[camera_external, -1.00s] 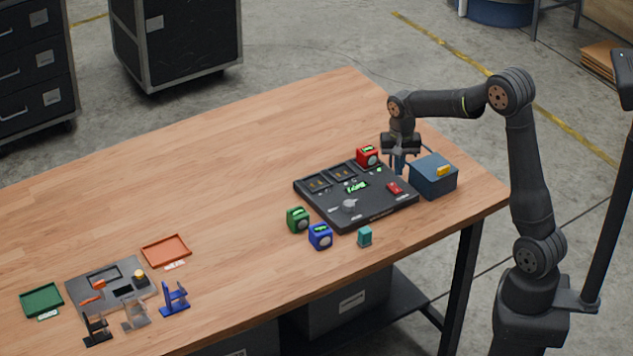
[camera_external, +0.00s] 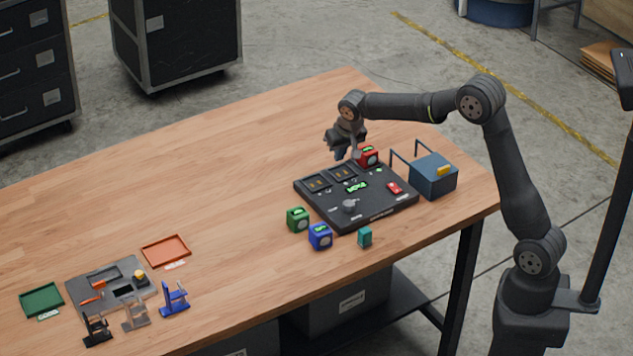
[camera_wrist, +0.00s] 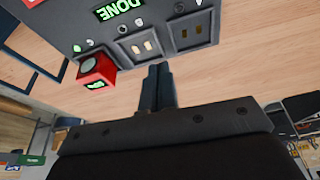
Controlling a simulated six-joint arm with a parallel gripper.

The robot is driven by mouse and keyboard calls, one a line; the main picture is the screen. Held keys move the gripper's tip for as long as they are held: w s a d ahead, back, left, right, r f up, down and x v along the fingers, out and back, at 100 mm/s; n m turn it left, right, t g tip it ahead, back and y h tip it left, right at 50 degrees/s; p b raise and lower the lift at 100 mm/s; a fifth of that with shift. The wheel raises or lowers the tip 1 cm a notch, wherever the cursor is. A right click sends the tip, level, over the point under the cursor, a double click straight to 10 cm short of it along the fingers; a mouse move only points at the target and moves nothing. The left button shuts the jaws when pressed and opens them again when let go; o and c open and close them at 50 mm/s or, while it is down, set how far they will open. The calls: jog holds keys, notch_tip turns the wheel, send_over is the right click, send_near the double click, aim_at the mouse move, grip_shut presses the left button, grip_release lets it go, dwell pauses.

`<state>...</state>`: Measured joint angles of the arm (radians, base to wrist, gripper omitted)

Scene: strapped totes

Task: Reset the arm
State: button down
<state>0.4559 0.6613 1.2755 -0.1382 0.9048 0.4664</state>
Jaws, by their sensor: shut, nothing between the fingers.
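My gripper (camera_external: 347,154) hangs above the table's back part, just behind the dark panel and beside the red cube. In the wrist view my gripper (camera_wrist: 159,72) shows its two fingers pressed together with nothing between them. The dark panel (camera_external: 375,215) lies on the table with a lit green display, which reads DONE in the wrist view (camera_wrist: 118,10). The red cube (camera_external: 368,156) stands at the panel's back edge; it also shows in the wrist view (camera_wrist: 96,69), left of the fingers.
A blue box (camera_external: 433,177) with a raised handle and a yellow piece on top stands right of the panel. Green (camera_external: 297,219), blue (camera_external: 320,237) and teal (camera_external: 365,237) blocks stand in front. Trays and a grey fixture (camera_external: 112,287) lie at left. The table's middle is clear.

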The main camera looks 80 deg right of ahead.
jog(key=w, duration=0.1)
jog(key=w+n, duration=0.1)
jog(key=w, duration=0.1)
jog(key=shift+a+t, duration=0.3)
jog(key=shift+a, duration=0.1)
